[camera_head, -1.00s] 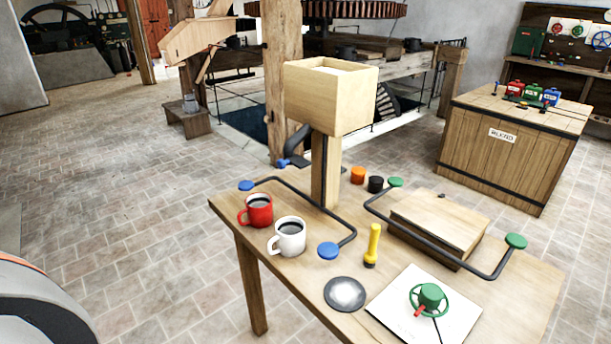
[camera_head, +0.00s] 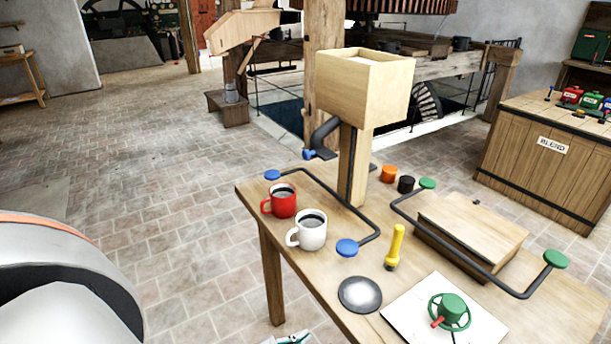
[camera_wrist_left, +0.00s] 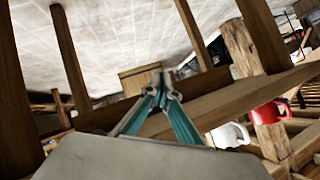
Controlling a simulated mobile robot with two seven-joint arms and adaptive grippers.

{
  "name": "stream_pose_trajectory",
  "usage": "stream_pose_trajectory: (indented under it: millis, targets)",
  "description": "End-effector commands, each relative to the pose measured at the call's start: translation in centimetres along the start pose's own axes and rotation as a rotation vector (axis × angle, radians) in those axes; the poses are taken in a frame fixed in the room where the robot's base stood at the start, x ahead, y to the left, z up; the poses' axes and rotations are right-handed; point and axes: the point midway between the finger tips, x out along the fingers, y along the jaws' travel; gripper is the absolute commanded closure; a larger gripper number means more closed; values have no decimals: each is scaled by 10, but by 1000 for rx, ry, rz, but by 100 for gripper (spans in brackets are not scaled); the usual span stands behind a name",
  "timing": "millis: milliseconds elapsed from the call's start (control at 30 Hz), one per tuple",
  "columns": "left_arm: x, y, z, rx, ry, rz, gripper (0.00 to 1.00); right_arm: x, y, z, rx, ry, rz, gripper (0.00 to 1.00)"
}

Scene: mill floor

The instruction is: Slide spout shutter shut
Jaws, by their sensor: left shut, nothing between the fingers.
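A wooden hopper box (camera_head: 365,88) stands on a post at the back of the table. A dark curved spout (camera_head: 324,137) comes down on its left side, with a small blue knob (camera_head: 309,154) near its lower end. How far its shutter is open cannot be made out. My left gripper (camera_head: 292,339) just shows at the bottom edge of the head view, left of the table and well away from the spout. In the left wrist view its teal-sided fingers (camera_wrist_left: 161,84) come together at the tips, with nothing between them. My right gripper is not in view.
A red mug (camera_head: 283,200) and a white mug (camera_head: 312,230) stand at the table's left edge, near a dark rail with blue ends (camera_head: 346,248). A yellow torch (camera_head: 395,246), a dark disc (camera_head: 360,294) and a green valve wheel (camera_head: 449,311) are nearer. The floor at left is clear.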

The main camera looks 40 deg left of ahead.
Motion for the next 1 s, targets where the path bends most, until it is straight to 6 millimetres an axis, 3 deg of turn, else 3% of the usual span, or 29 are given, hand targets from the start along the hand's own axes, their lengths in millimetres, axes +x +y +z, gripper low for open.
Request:
stream_pose_trajectory:
  millis: [33,100,200,300,400,500,633,1000]
  targets:
    - [2,-36,-8,104,-9,-97,100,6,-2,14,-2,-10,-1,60]
    - [-5,-85,-24,247,-20,-231,100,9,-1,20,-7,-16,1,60]
    - [-21,-145,-52,430,-20,-416,100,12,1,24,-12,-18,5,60]
    - [-43,-191,-85,613,-4,-589,100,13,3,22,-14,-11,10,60]
    - [-62,-218,-120,797,29,-734,100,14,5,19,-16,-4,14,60]
    - [-76,-227,-152,964,71,-834,100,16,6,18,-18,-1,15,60]
    - [-85,-226,-176,1113,109,-903,100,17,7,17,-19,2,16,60]
    - [-88,-223,-187,1192,128,-930,100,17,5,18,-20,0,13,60]
